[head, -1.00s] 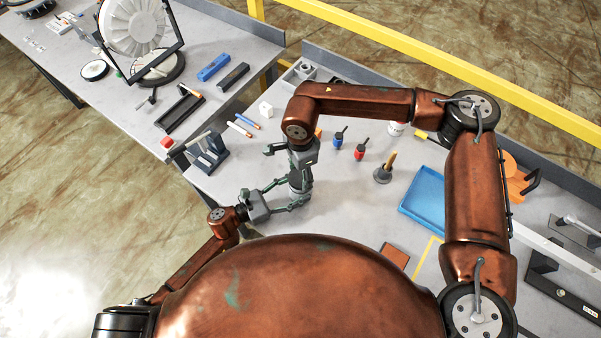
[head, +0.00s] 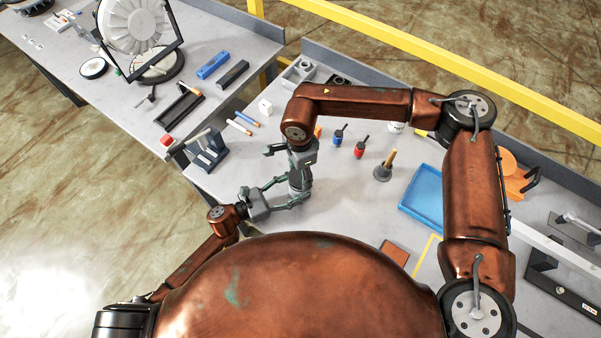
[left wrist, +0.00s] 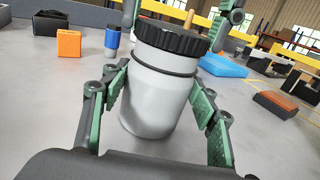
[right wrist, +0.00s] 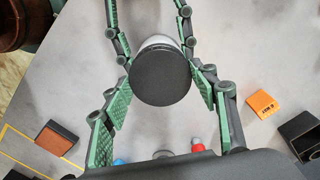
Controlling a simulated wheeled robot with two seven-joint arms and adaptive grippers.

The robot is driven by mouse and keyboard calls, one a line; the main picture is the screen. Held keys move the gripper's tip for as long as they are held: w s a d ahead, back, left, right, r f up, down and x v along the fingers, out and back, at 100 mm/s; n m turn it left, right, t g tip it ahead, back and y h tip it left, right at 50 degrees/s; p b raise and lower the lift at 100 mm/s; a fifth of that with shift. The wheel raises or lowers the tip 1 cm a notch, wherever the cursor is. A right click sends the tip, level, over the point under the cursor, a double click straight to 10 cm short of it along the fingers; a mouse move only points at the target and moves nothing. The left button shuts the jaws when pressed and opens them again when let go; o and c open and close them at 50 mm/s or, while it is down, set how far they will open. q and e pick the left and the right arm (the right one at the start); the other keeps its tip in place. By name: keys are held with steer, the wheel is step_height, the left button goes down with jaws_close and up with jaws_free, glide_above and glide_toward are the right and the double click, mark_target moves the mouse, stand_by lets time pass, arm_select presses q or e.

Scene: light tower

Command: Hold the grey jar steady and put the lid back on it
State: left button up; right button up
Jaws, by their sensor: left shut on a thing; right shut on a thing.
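The grey jar (left wrist: 157,95) stands upright between the fingers of my left gripper (left wrist: 160,110), which is shut on its sides. In the head view, my left gripper (head: 285,194) reaches it from the left. The black ribbed lid (left wrist: 171,38) sits at the top of the jar; a pale neck band and a dark ring show below it. I cannot tell whether it is fully seated. My right gripper (head: 300,170) is above the jar, pointing down. In the right wrist view, the lid's round top (right wrist: 160,76) lies between the fingers of my right gripper (right wrist: 160,95), shut on it.
A blue bottle (head: 340,134), a red bottle (head: 360,148) and a wooden-handled tool (head: 385,168) stand right of the jar. A blue tray (head: 422,198) lies further right. A dark grey stand (head: 207,152) is to the left. The bench around the jar is mostly clear.

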steer(key=shift+f, duration=0.55)
